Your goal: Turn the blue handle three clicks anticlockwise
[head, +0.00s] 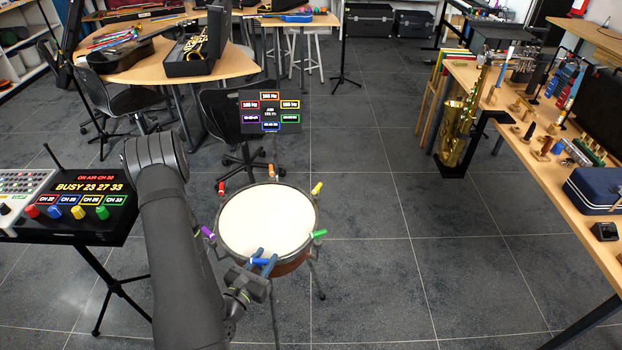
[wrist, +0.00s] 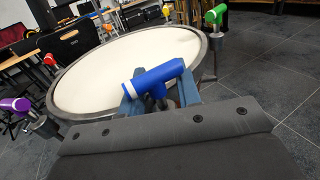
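A drum (head: 228,247) with a pale head stands on legs, with coloured T-shaped handles around its rim. The blue handle (head: 259,261) is at the near side of the rim. In the wrist view the blue handle (wrist: 155,80) lies slantwise, its right end higher. My gripper (head: 265,263) is at the blue handle, with a finger on either side of it. In the wrist view my gripper (wrist: 160,97) looks open, its blue-grey fingers apart and the handle's stem between them. Whether either finger touches the handle is hard to tell.
Neighbouring handles are purple (head: 208,232) and green (head: 319,233); red (head: 221,188), orange (head: 271,171) and yellow (head: 316,188) are farther round. A display (head: 270,108) with coloured boxes stands behind the drum. A console (head: 90,205) is at left. The floor to the right is clear.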

